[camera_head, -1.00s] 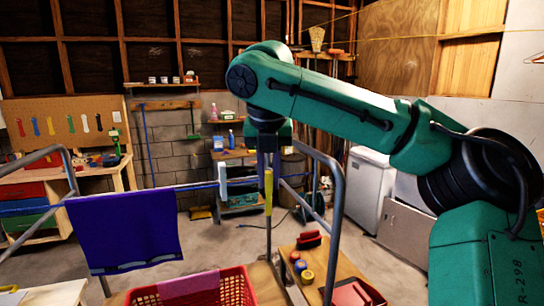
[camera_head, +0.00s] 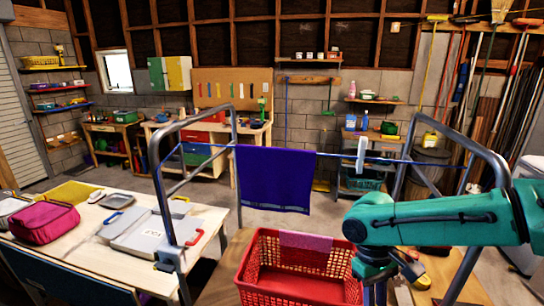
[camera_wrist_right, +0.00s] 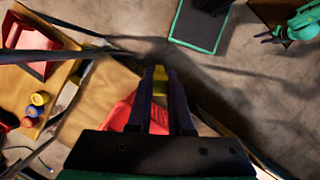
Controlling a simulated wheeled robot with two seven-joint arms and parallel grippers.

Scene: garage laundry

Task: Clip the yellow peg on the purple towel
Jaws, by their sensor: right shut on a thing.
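The purple towel (camera_head: 275,180) hangs spread over the blue line between two metal rails. My right gripper (camera_head: 376,292) points down at the bottom of the head view, right of the red basket, below and to the right of the towel and apart from it. Its fingertips are cut off there. In the right wrist view, my right gripper (camera_wrist_right: 160,88) is shut on the yellow peg (camera_wrist_right: 160,78), which shows between its fingers. A teal arm with a dark claw (camera_wrist_right: 268,37), seemingly my left gripper, is small at the upper right; its opening is unclear.
A white peg (camera_head: 361,155) sits on the line right of the towel. The red basket (camera_head: 265,290), with a pinkish-purple cloth (camera_head: 305,241) over its rim, stands below the towel. A table (camera_head: 70,262) with cases is at left. A metal rail (camera_head: 418,150) rises near my right arm.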

